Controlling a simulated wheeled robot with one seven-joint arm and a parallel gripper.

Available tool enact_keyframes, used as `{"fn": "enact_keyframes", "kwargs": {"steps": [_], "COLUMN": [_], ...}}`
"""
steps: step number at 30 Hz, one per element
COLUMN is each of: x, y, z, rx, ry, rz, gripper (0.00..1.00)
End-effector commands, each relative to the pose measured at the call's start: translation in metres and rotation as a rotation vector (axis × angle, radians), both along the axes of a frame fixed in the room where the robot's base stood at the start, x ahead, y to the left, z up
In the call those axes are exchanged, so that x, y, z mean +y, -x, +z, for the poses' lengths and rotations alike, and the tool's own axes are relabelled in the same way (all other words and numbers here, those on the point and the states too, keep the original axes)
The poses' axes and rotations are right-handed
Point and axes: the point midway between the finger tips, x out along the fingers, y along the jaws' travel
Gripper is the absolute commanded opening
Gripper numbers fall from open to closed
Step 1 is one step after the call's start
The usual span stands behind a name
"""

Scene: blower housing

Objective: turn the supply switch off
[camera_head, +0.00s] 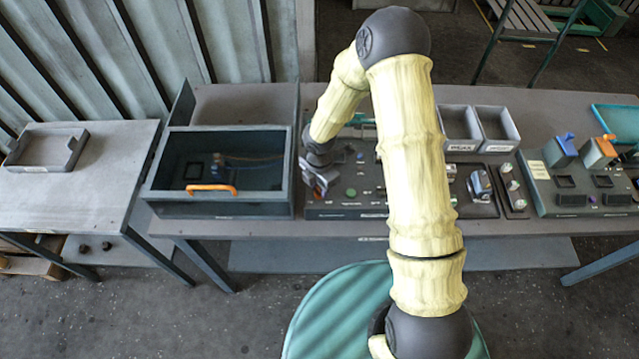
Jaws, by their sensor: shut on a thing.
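My gripper (319,184) is low at the left end of the dark control panel (345,211), to the right of the open-topped box. It is shut on a small part there, but the fingers and wrist mostly cover it. I cannot read a label on it or tell which way it is set. The panel carries a green round button (351,192) and several small controls. My arm hides the middle of the panel, and I cannot tell for certain which control is the supply switch.
The dark box (216,210) with an orange handle (211,188) stands close left of my gripper. Grey bins (497,128) stand behind my arm. A panel at right has a blue lever (565,145) and an orange lever (604,146). The left table (90,195) is mostly clear.

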Motion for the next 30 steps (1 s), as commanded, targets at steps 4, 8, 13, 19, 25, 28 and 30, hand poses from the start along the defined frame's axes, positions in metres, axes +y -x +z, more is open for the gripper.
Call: {"fn": "enact_keyframes", "kwargs": {"steps": [4, 8, 13, 19, 25, 28, 30], "x": [0.0000, 0.0000, 0.0000, 0.0001, 0.0001, 0.0000, 0.0001], "y": [-0.0018, -0.0020, -0.0021, -0.0022, -0.0019, -0.0014, -0.0011], "z": [0.0019, 0.0017, 0.0015, 0.0016, 0.0013, 0.0010, 0.0008], "rx": [-0.004, -0.004, -0.006, -0.006, -0.004, -0.004, -0.002], "ry": [-0.001, -0.001, -0.001, -0.001, -0.001, 0.000, -0.001], "rz": [0.065, 0.095, 0.109, 0.109, 0.108, 0.108, 0.108], "gripper": [0.07, 0.07, 0.07, 0.07, 0.51, 0.51, 0.51]}}
